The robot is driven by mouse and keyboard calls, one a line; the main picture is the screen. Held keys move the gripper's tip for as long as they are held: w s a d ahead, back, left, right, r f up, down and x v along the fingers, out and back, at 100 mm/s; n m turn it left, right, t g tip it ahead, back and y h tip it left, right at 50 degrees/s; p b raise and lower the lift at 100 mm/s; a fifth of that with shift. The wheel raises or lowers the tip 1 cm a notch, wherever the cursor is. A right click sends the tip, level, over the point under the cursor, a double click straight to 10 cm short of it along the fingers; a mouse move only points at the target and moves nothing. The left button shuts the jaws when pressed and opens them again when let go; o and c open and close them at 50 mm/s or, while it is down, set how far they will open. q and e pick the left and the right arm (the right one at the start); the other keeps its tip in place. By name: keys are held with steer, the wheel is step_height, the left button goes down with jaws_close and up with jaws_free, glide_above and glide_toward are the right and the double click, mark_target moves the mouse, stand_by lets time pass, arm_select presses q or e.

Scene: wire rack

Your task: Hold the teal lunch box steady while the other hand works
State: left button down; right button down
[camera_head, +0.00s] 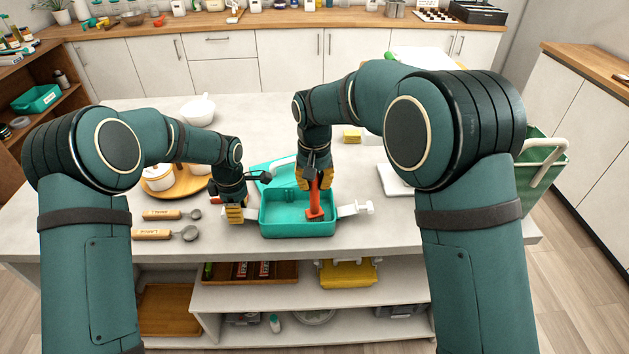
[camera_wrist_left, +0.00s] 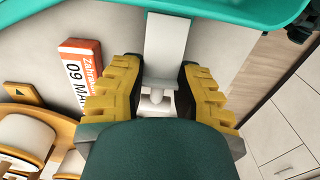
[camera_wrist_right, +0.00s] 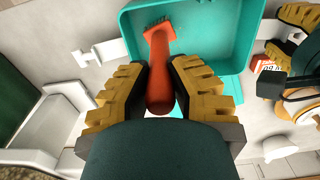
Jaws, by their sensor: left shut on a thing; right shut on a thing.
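The teal lunch box (camera_head: 298,228) sits open on the counter near its front edge, its lid (camera_head: 270,173) tipped back behind it. One white side latch (camera_head: 355,208) sticks out to the right. My left gripper (camera_head: 235,212) is at the box's left side, shut on the other white latch (camera_wrist_left: 167,50), which shows between its fingers in the left wrist view. My right gripper (camera_head: 314,180) is above the box, shut on an orange-red brush (camera_head: 315,206). The brush head points down inside the box, as the right wrist view (camera_wrist_right: 160,35) also shows; whether it touches the floor is unclear.
Wooden-handled measuring spoons (camera_head: 160,234) lie left of the box. A round wooden tray (camera_head: 185,186) with white pots stands behind my left forearm. A yellow sponge (camera_head: 352,135) and a white board (camera_head: 394,180) lie behind and right. The counter front right of the box is clear.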

steer(key=shift+f, duration=0.65)
stand_by(0.4)
steer(key=shift+w, duration=1.85)
steer(key=shift+s, duration=0.1)
steer(key=shift+s, duration=1.55)
steer(key=shift+w, duration=1.4)
